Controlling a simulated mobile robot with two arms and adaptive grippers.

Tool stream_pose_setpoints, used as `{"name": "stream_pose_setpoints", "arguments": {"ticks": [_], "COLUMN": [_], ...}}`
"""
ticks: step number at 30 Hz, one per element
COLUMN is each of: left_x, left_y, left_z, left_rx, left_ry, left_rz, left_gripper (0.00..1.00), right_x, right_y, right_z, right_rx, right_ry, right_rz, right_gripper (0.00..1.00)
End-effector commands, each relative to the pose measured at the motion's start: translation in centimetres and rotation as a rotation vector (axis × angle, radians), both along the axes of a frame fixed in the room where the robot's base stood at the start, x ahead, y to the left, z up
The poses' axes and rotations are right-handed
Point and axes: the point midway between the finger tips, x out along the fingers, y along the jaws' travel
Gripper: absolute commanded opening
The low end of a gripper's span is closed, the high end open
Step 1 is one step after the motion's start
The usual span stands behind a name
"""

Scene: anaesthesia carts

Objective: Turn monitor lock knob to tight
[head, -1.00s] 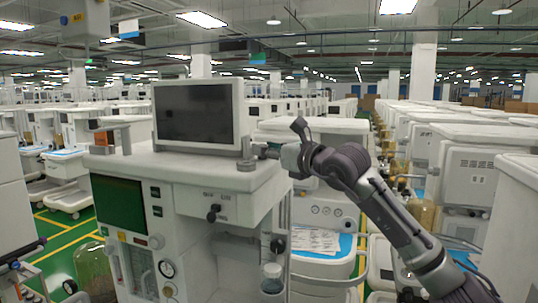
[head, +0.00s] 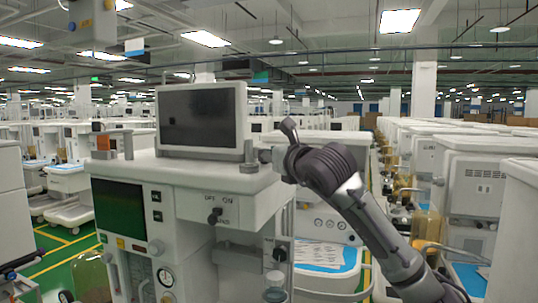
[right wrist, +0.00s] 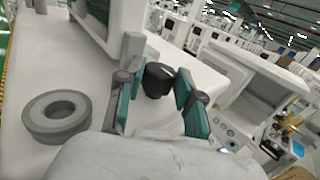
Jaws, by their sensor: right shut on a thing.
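The monitor (head: 203,117) stands upright on top of the white anaesthesia cart (head: 260,210). A grey post (head: 249,152) stands at its right side. The dark round lock knob (right wrist: 158,78) shows in the right wrist view between the teal pads of my right gripper (right wrist: 158,95). The gripper is shut on the knob. In the head view my right gripper (head: 268,157) reaches the post from the right, and the knob is largely hidden there. I cannot read the knob's tightness. My left gripper is not in view.
A grey ring (right wrist: 56,116) lies on the cart top in the right wrist view. A front switch (head: 214,216) is marked OFF and ON. Rows of other carts (head: 470,180) stand to the right and behind.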

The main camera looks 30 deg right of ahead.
Motion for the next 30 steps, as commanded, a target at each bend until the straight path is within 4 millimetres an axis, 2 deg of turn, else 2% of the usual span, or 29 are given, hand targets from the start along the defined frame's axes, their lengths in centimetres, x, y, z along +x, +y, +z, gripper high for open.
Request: {"name": "stream_pose_setpoints", "arguments": {"ticks": [1,5,6,17,30], "left_x": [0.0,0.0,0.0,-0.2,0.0], "left_y": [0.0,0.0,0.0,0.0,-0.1], "left_z": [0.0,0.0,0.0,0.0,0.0], "left_rx": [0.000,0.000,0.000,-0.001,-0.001], "left_ry": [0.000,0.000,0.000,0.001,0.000], "left_rz": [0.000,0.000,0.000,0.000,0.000], "left_gripper": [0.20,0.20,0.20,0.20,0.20], "right_x": [0.0,0.0,0.0,-0.4,-6.5], "right_y": [0.0,0.0,0.0,0.0,-0.2], "right_z": [-0.1,-0.1,-0.1,0.0,-0.1], "right_rx": [0.000,0.000,0.000,-0.001,-0.001], "right_ry": [0.002,0.002,0.002,0.000,0.001], "right_rz": [0.000,0.000,0.000,0.001,0.000], "right_gripper": [0.38,0.60,0.62,0.62,0.62]}}
